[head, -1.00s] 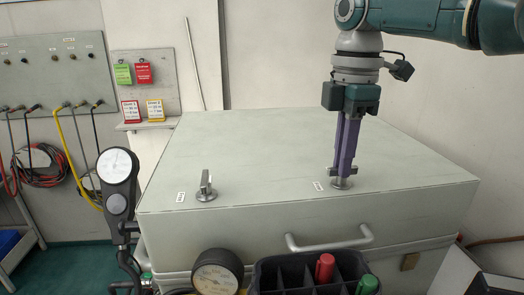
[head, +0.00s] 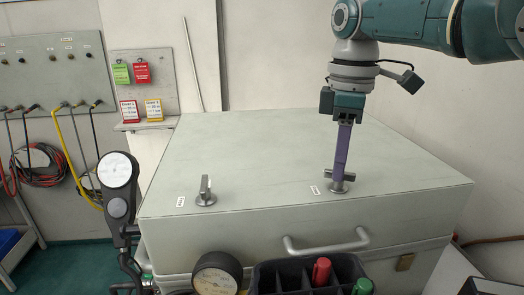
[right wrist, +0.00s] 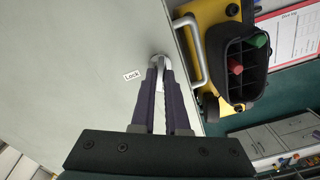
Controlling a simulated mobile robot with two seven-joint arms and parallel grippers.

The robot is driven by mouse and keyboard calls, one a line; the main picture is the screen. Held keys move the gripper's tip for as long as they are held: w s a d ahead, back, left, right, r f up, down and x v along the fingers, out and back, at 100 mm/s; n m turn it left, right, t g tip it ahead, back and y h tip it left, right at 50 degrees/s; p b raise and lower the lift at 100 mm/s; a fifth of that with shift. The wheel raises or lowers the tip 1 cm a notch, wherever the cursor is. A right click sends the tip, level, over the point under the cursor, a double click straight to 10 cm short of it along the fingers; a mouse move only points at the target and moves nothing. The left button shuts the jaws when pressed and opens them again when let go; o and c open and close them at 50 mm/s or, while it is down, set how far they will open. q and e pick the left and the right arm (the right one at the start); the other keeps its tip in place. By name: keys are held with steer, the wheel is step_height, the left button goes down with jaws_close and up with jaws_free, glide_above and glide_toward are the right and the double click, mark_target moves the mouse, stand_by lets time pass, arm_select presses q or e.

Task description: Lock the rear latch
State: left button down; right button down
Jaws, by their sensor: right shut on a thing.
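Two latches stand on the flat lid of a grey box. The left one (head: 206,192) has its handle pointing roughly front to back. The right one (head: 339,188) is under my right gripper (head: 341,174), which points straight down and is shut on its handle. A dark bar shows left and right of the fingertips there, but the fingers hide part of the handle. In the right wrist view the purple fingers (right wrist: 163,75) close around this latch (right wrist: 156,59), beside a label (right wrist: 132,75) reading "Lock". I cannot tell which latch is called rear. My left gripper is not in view.
The box lid (head: 255,150) is otherwise clear. A bar handle (head: 325,245) juts from the box front. Below it stands a black bin (head: 265,275) with a red and a green marker. Hoses hang on the left wall.

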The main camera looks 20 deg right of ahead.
steer(key=m, duration=0.6)
steer(key=shift+r+m+p, duration=0.1)
steer(key=shift+m+p, duration=0.2)
steer(key=shift+p, duration=0.05)
steer(key=m, duration=0.6)
steer(key=shift+d, duration=0.1)
steer(key=c, duration=0.9)
jaws_free()
step_height(320, 180, up, 4)
steer(key=p, duration=0.3)
steer(key=shift+w+r, duration=0.1)
step_height(320, 180, up, 6)
steer(key=shift+f+b, duration=0.15)
steer(key=shift+b, duration=0.15)
